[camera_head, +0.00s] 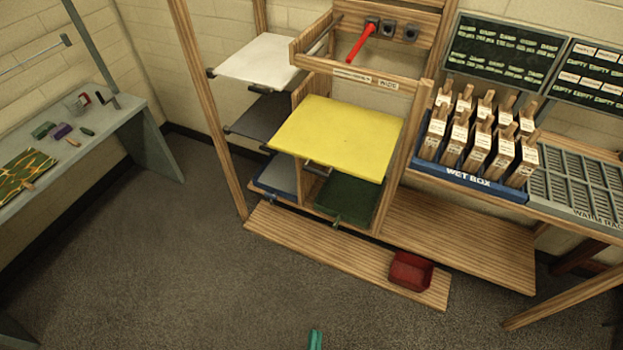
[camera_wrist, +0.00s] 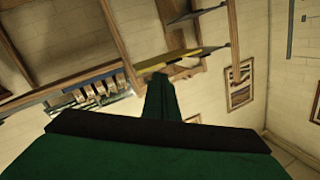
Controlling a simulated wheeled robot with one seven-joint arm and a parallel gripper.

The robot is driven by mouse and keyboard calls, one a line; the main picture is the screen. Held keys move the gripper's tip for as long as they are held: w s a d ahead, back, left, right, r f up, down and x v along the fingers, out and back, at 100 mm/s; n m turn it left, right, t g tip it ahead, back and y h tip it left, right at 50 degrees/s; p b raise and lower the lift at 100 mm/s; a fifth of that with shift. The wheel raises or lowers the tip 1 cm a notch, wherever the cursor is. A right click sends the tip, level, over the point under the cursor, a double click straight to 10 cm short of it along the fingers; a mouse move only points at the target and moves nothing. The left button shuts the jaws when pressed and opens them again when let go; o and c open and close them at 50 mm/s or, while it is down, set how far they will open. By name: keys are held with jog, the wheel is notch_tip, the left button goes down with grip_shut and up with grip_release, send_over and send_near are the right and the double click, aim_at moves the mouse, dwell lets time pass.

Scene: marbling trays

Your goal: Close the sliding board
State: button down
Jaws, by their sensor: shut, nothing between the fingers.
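A flat yellow board (camera_head: 345,135) juts out of the wooden rack in the middle of the head view, level and above the lower shelves. A white board (camera_head: 262,60) and a dark board (camera_head: 265,118) stick out on the rack's left side. Which of these is the sliding board I cannot tell for sure. My gripper (camera_wrist: 158,78) shows green in the wrist view, shut and empty. What looks like its teal tip (camera_head: 315,340) shows at the bottom edge of the head view, well in front of the rack and touching nothing.
A low plank (camera_head: 320,250) with a red bin (camera_head: 410,271) lies before the rack. A green tray (camera_head: 345,199) sits under the yellow board. A blue wet box (camera_head: 470,186) of wooden-handled tools stands right. A grey bench (camera_head: 125,115) is left. The floor between is clear.

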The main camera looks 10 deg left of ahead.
jog(key=w+a+r+m+t+h, duration=0.1)
jog(key=w+a+m+h, duration=0.3)
jog(key=w+m, duration=1.1)
jog(key=w+a+r+m+t+h, duration=0.15)
jog(key=w+a+m, duration=0.45)
jog(key=w+m, duration=0.95)
jog(key=w+d+r+m, duration=0.2)
jog(key=w+d+m, duration=0.2)
jog(key=w, duration=0.4)
jog(key=shift+w+r+h, duration=0.25)
jog(key=shift+r+h, duration=0.05)
jog(key=shift+h, duration=0.05)
jog(key=shift+d+g, duration=0.1)
jog(key=shift+g, duration=0.15)
